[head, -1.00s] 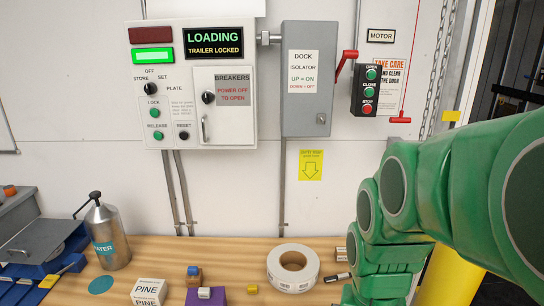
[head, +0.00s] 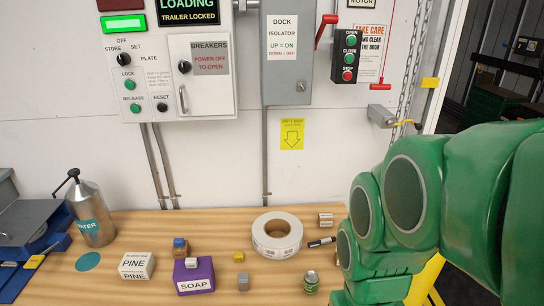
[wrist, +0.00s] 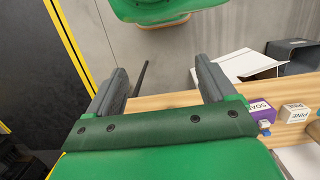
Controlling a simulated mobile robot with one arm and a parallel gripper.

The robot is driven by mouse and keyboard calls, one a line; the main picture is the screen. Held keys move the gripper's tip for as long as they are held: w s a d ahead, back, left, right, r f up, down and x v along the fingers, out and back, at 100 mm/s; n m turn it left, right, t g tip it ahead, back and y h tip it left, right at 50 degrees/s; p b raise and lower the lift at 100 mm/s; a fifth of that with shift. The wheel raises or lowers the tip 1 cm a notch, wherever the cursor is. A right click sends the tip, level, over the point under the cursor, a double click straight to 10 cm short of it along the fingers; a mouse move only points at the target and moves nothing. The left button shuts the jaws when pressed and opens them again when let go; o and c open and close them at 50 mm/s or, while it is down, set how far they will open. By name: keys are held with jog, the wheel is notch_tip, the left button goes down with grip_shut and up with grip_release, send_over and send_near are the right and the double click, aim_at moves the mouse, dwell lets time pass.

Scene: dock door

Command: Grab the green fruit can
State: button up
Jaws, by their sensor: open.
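A small can with a green label and a metal top (head: 311,282) stands upright near the front edge of the wooden bench (head: 215,240), at the lower right in the head view. My green arm covers the right side of that view, and its end is out of sight there. In the wrist view my gripper (wrist: 158,78) is open, its two grey fingers apart with nothing between them. The can does not show in the wrist view.
A white tape roll (head: 277,236), a purple soap box (head: 193,276), a yellow cube (head: 239,257) and a grey cube (head: 243,282) lie left of the can. A dark marker (head: 321,242) lies behind it. A water bottle (head: 92,210) stands far left.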

notch_tip(320, 180, up, 5)
jog(key=w+a+m+t+y, duration=0.1)
jog(key=w+a+m+y, duration=0.25)
jog(key=w+m, duration=0.35)
jog(key=w+a+m+t+y, duration=0.1)
jog(key=w+a+m+y, duration=0.3)
jog(key=w, duration=0.5)
jog(key=w+d+m+t+y, duration=0.4)
jog(key=w+d+m+t, duration=0.3)
jog(key=w+d+m, duration=0.8)
jog(key=n, duration=0.1)
send_near(306, 281)
jog(key=w+f, duration=0.1)
jog(key=w+a+f, duration=0.1)
jog(key=f, duration=0.1)
jog(key=w+f, duration=0.1)
jog(key=shift+w+a+f, duration=0.1)
jog(key=shift+a+f, duration=0.15)
jog(key=shift+x, duration=3.8)
jog(key=shift+w+r, duration=0.1)
jog(key=shift+w, duration=0.05)
